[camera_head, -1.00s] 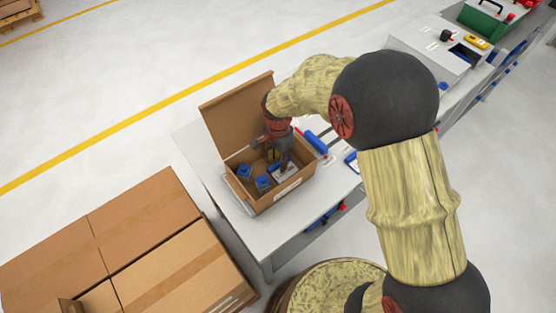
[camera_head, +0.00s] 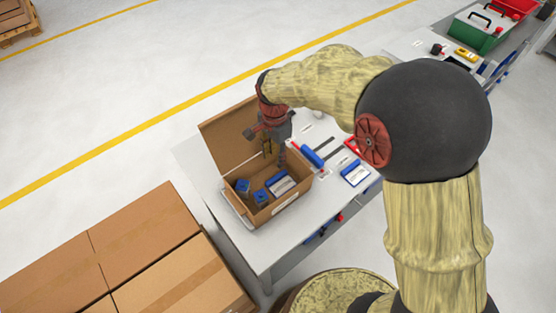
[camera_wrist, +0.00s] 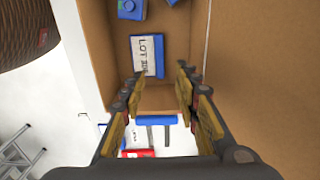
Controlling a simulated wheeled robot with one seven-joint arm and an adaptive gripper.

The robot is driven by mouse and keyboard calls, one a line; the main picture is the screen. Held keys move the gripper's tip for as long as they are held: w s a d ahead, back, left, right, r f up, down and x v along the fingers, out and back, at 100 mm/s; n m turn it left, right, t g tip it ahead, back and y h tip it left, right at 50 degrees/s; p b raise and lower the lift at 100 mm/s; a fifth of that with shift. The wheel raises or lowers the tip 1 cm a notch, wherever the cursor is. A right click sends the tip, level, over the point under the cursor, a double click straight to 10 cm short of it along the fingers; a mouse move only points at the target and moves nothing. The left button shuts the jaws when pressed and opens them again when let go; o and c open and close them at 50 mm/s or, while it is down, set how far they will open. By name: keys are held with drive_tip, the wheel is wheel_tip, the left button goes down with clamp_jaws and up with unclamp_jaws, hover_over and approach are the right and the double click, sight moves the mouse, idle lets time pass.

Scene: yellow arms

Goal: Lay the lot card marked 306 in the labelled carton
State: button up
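The open cardboard carton (camera_head: 262,219) stands on the table with its lid tilted back; a pale label is on its front wall. A white and blue card (camera_head: 281,184) lies inside at the right end. In the wrist view this card (camera_wrist: 146,56) reads "LOT" and a number that I cannot read for certain. My gripper (camera_head: 272,147) is above the carton, clear of the card. In the wrist view my gripper (camera_wrist: 157,80) has its fingers spread with nothing between them.
Blue items (camera_head: 242,186) lie in the carton's left part. Large closed boxes (camera_head: 150,245) stand at the lower left.

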drive_tip(key=s+d+r+n+t, duration=0.25)
drive_tip(key=s+d+r, duration=0.2)
drive_tip(key=r, duration=0.35)
drive_tip(key=s+d+r+n+t, duration=0.1)
drive_tip(key=s+d+r+n, duration=0.3)
drive_tip(key=r, duration=0.4)
drive_tip(key=s+d+r+n+t, duration=0.1)
drive_tip(key=s+d+r+n, duration=0.1)
drive_tip(key=s, duration=0.4)
drive_tip(key=s+d+r+n+t, duration=0.1)
drive_tip(key=s+d+r+n, duration=0.1)
drive_tip(key=s+d, duration=0.3)
drive_tip(key=shift+s+n, duration=0.35)
drive_tip(key=shift+s, duration=0.7)
drive_tip(key=shift+f+b, duration=0.4)
drive_tip(key=shift+b, duration=0.1)
